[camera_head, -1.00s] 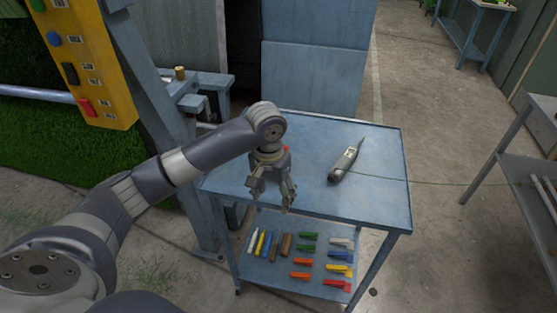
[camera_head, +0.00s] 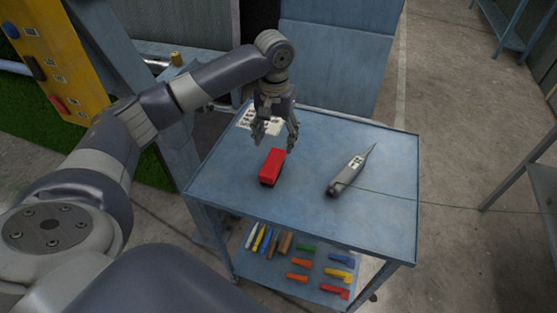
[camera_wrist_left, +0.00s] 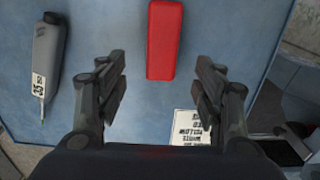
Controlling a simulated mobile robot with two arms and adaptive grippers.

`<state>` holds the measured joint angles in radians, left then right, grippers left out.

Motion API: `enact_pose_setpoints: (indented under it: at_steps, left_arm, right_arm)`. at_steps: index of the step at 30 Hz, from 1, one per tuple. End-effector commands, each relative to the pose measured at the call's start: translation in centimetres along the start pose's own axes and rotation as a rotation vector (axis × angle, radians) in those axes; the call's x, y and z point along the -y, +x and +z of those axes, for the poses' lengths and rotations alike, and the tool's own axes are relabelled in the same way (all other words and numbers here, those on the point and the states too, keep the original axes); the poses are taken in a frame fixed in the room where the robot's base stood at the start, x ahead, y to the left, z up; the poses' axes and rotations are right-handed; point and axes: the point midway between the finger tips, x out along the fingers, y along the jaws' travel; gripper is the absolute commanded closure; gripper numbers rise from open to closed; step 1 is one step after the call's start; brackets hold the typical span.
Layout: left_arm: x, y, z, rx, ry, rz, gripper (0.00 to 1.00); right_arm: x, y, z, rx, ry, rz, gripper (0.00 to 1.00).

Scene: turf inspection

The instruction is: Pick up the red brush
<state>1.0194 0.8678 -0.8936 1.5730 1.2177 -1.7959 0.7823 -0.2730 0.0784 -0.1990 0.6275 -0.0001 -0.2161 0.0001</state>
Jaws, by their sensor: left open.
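The red brush (camera_head: 272,164) lies on the blue table top (camera_head: 385,215), showing as a red block with a dark underside. In the left wrist view the red brush (camera_wrist_left: 164,42) lies ahead of the jaws, centred between their lines. My left gripper (camera_head: 274,144) is open and empty, above the table just behind the brush. In the left wrist view the gripper's two fingers (camera_wrist_left: 158,80) are spread apart with bare table between them. My right gripper is not in view.
A grey pen-shaped tool (camera_head: 350,177) with a thin cable lies right of the brush. A printed white label (camera_head: 246,120) lies at the back left of the table. The lower shelf (camera_head: 262,272) holds several coloured markers and clips. A yellow button panel (camera_head: 52,62) stands at left.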

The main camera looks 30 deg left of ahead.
Motion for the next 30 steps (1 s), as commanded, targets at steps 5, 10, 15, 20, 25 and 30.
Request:
enact_pose_setpoints:
  at_steps: [5, 10, 15, 20, 25, 30]
  left_arm:
    - [0.1, 2.8, 0.1, 0.002, 0.000, -0.003, 0.38]
    - [0.1, 4.0, 0.1, 0.001, 0.000, -0.001, 0.38]
    - [0.2, 6.0, 0.8, 0.003, 0.001, -0.003, 0.38]
    - [0.2, 8.4, 0.9, 0.001, 0.000, -0.002, 0.38]
    - [0.1, 9.1, 0.9, -0.002, 0.001, -0.001, 0.38]
    - [0.1, 9.1, 0.9, -0.002, 0.002, -0.001, 0.43]
  right_arm:
    - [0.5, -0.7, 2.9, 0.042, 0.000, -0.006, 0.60]
    - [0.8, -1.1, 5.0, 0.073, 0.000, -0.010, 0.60]
    - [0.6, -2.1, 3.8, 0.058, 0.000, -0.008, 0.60]
    - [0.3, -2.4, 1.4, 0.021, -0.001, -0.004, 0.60]
    - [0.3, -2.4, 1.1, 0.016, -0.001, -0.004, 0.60]
    - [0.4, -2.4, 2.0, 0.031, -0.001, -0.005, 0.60]
